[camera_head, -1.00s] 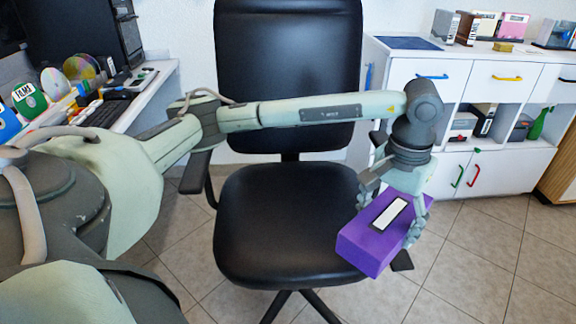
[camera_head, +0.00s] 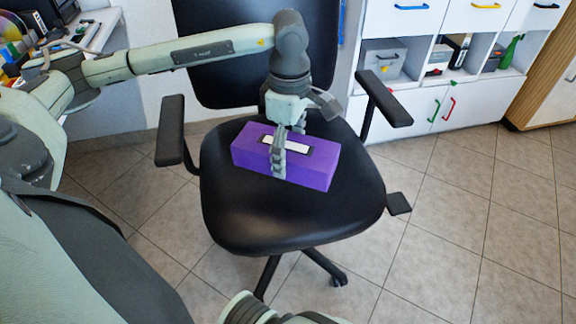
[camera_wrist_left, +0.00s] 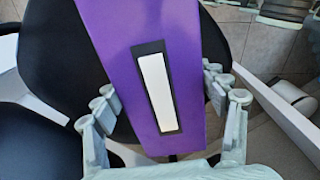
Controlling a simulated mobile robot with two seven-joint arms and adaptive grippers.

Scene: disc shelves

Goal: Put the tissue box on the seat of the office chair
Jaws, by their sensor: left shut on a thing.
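The purple tissue box (camera_head: 316,168), with a white slot in a black frame on top, is over the black seat (camera_head: 285,220) of the office chair in the head view. My left gripper (camera_head: 285,150) comes down from above and is shut on the box across its width. In the left wrist view the box (camera_wrist_left: 118,35) lies between the fingers of the left gripper (camera_wrist_left: 162,95), one on each side. The box looks level and very close to the seat; I cannot tell whether it touches. My right gripper is not clearly seen.
The chair's backrest (camera_head: 215,85) stands behind the box. Armrests rise on the left (camera_head: 171,130) and right (camera_head: 385,98) of the seat. A white cabinet (camera_head: 480,98) stands at the back right, and a desk (camera_head: 104,28) at the back left. Tiled floor at the right is clear.

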